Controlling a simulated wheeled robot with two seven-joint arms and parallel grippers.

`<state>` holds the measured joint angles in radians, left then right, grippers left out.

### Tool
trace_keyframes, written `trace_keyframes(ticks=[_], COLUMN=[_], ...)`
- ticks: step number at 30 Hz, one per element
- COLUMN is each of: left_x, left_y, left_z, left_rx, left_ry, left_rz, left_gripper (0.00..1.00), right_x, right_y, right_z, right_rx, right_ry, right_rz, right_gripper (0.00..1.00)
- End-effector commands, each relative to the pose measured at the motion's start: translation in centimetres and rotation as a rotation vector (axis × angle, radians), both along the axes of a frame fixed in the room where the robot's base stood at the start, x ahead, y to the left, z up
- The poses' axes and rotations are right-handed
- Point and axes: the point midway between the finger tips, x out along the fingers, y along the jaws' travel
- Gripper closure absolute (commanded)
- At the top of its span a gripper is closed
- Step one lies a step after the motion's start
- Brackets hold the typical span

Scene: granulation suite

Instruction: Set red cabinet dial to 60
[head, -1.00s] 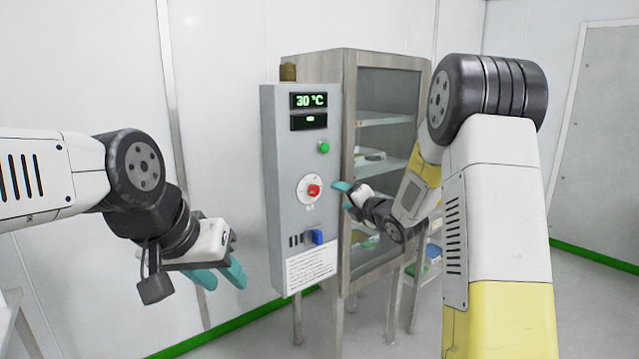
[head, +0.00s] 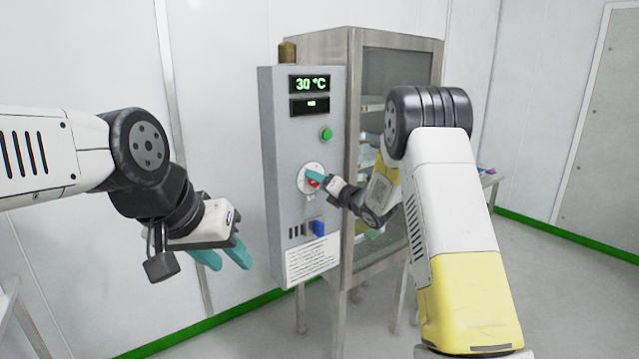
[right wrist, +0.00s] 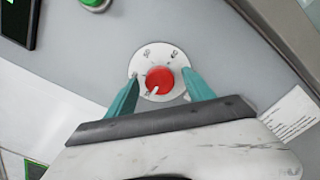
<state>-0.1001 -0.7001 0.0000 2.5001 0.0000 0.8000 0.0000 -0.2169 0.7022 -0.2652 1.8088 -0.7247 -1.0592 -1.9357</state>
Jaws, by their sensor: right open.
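The red dial (right wrist: 160,79) sits on a round white scale plate (right wrist: 150,58) on the cabinet's grey panel (head: 283,150). In the head view the red dial (head: 313,183) is partly hidden by my right gripper (head: 318,177). In the right wrist view the teal fingers of my right gripper (right wrist: 157,88) are open, one on each side of the dial; I cannot tell whether they touch it. The display (head: 309,84) reads 30 °C. My left gripper (head: 222,259) hangs to the left of the panel, its two teal fingers apart, with nothing between them.
A green button (head: 326,135) is above the dial and a blue switch (head: 317,228) below it. A glass-fronted cabinet (head: 352,110) with shelves stands behind the panel. A table (head: 488,180) stands at the right. The floor in front looks clear.

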Motion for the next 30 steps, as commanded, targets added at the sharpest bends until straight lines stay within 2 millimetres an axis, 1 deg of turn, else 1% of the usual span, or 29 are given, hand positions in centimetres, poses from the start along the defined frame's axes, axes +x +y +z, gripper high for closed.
trace_keyframes(ticks=[7,11,12,14,15,16,17,23,30], left_x=[0.00,0.00,0.00,0.00,0.00,0.00,0.00,0.00,0.00], left_y=[0.00,0.00,0.00,0.00,0.00,0.00,0.00,0.00,0.00], left_z=[0.00,0.00,0.00,0.00,0.00,0.00,0.00,0.00,0.00], left_rx=[0.000,0.000,0.000,0.000,0.000,0.000,0.000,0.000,0.000], left_ry=[0.000,0.000,0.000,0.000,0.000,0.000,0.000,0.000,0.000], left_rz=[0.000,0.000,0.000,0.000,0.000,0.000,0.000,0.000,0.000], left_gripper=[0.64,0.64,0.64,0.64,0.64,0.64,0.64,0.64,0.64], right_x=[0.08,0.08,0.09,0.08,0.08,0.08,0.07,0.07,0.09], right_y=[0.07,0.06,0.05,0.05,0.05,0.05,0.04,0.02,-0.02], right_z=[0.02,0.02,0.02,0.02,0.02,0.02,0.02,0.01,-0.01], right_rx=[0.000,0.001,0.001,0.001,0.001,0.001,0.001,0.013,0.093], right_ry=[0.000,0.001,0.001,0.000,0.000,0.000,0.000,0.008,0.066], right_rz=[0.000,0.000,0.000,-0.001,-0.001,-0.001,-0.001,-0.001,-0.001], right_gripper=[0.39,0.64,0.72,0.84,0.92,0.98,1.00,1.00,1.00])
